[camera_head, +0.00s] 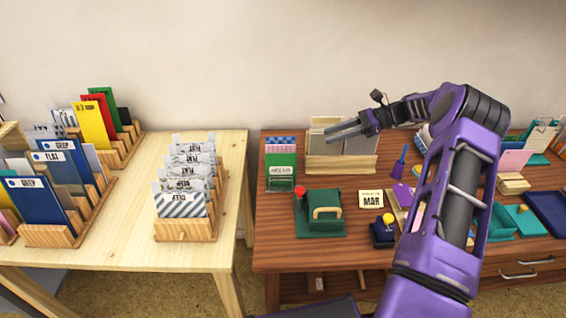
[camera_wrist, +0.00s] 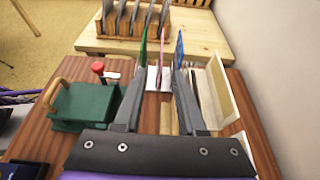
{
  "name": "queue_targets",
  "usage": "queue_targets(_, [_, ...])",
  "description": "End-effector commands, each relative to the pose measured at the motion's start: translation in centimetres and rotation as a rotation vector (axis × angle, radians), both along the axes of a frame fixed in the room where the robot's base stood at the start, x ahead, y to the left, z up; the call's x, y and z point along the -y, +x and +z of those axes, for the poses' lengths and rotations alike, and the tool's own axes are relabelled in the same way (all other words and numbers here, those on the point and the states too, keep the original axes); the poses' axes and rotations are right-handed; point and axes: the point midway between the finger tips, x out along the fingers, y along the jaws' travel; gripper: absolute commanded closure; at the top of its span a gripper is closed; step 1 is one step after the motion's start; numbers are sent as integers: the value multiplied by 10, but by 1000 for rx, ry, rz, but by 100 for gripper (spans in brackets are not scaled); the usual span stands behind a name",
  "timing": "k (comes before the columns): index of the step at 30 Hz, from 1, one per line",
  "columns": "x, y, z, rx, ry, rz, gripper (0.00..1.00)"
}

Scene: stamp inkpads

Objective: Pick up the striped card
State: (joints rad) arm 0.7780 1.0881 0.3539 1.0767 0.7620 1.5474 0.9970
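The striped card (camera_head: 180,205) has grey and white diagonal stripes and a label strip across its top. It stands at the front of a wooden rack (camera_head: 178,230) on the pale table. Several grey-and-white cards stand behind it, mostly hidden by those in front. My gripper (camera_head: 334,133) is over the back of the dark wood table, right of the rack and apart from it. In the wrist view my gripper (camera_wrist: 159,75) has its fingers spread and nothing held between them. The rack shows at the top of that view, where I cannot pick out the striped card.
A holder of green, pink and blue cards (camera_head: 281,167) stands between my gripper and the pale table. A green stamp press (camera_head: 320,213) is in front of it. More card racks (camera_head: 62,234) stand at the left. The wall is close behind.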

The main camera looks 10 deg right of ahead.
Motion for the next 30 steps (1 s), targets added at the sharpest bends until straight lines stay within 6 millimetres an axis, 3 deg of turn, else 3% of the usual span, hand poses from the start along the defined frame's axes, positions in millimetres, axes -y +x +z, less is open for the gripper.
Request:
queue_targets(12, [-81, 16, -34, -1, 0, 5, 60])
queue_targets(25, [-113, 24, -49, 0, -1, 3, 60])
queue_targets(30, [-135, 31, -60, -1, -1, 4, 60])
